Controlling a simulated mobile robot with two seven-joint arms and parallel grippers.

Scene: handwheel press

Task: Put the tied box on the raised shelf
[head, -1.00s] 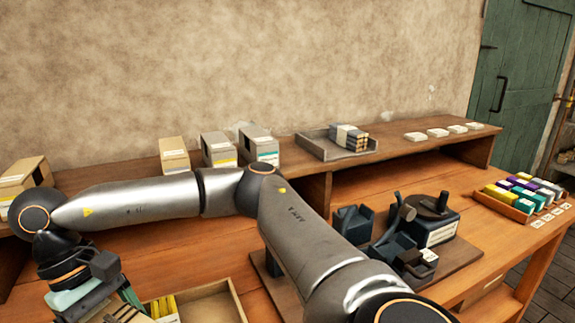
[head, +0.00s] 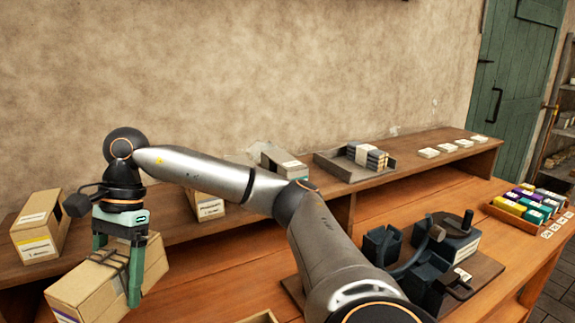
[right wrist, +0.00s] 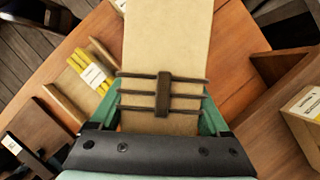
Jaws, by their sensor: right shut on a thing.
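The tied box (head: 92,287) is a tan carton with dark cords around it, at the lower left of the head view. My right gripper (head: 119,273) is shut on it, one green finger on each side, and holds it in front of the raised shelf. In the right wrist view the box (right wrist: 168,45) lies between the green fingers (right wrist: 165,110), with the cords and a dark clasp near the palm. The raised shelf (head: 400,178) runs along the wall. My left gripper is not in view.
On the shelf stand a carton (head: 40,228) at the left, more boxes partly behind my arm, a grey tray (head: 345,171) with dark bundles and several white cards. A dark press (head: 430,250) and a tray of coloured packs (head: 520,213) are on the bench.

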